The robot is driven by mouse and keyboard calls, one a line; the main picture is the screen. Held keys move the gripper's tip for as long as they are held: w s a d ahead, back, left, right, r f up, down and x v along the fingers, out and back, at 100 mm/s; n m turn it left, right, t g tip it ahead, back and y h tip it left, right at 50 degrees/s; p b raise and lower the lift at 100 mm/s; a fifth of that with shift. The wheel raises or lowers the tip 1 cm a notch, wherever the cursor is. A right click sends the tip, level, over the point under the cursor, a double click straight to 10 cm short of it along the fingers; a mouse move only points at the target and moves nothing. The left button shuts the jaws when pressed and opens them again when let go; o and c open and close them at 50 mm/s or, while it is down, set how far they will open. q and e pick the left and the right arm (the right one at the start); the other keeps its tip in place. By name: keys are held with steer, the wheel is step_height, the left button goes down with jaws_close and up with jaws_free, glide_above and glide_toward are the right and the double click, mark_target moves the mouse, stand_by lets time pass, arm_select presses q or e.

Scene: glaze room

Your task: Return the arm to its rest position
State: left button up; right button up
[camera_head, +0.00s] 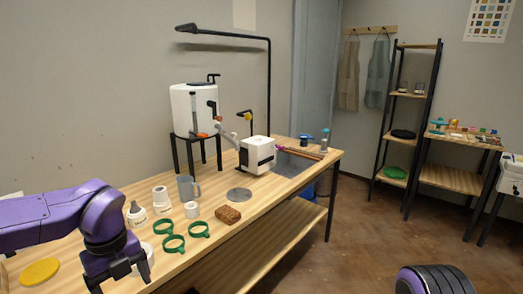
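My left arm, purple and dark, reaches in from the left over the wooden table (215,262). My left gripper (121,277) points down above the table's near left part. Its dark fingers stand apart, with nothing seen between them; the tips are near the bottom edge of the picture. A white round thing shows partly behind it. Of my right arm only a rounded purple and black part shows at the bottom right. My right gripper is out of view.
Close to the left gripper are white bottles (161,198), a grey mug (188,188), green rings (173,243), a brown sponge-like block (228,215) and a yellow disc (39,272). Farther back are a white tank (182,110) and a white machine (257,154). The floor at right is clear.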

arm_select(q)
steer(key=s+a+f+m+t+y, duration=0.15)
steer(key=a+f+m+y, duration=0.25)
steer(key=f+m, duration=0.55)
steer(key=s+a+f+m+y, duration=0.35)
steer(key=f+m, duration=0.35)
steer(key=f, duration=0.5)
steer(key=s+d+f+m+t+h, duration=0.1)
steer(key=s+d+f+m+h, duration=0.1)
steer(key=s+f+m, duration=0.5)
steer(key=s+d+f+m+h, duration=0.2)
steer(key=s+f+m, duration=0.5)
steer(key=s+m, duration=0.4)
steer(key=d+m, duration=0.1)
steer(key=m, duration=0.4)
steer(key=shift+s+d+f+t, duration=0.15)
steer(key=shift+s+f+t, duration=0.1)
steer(key=shift+f+t, duration=0.1)
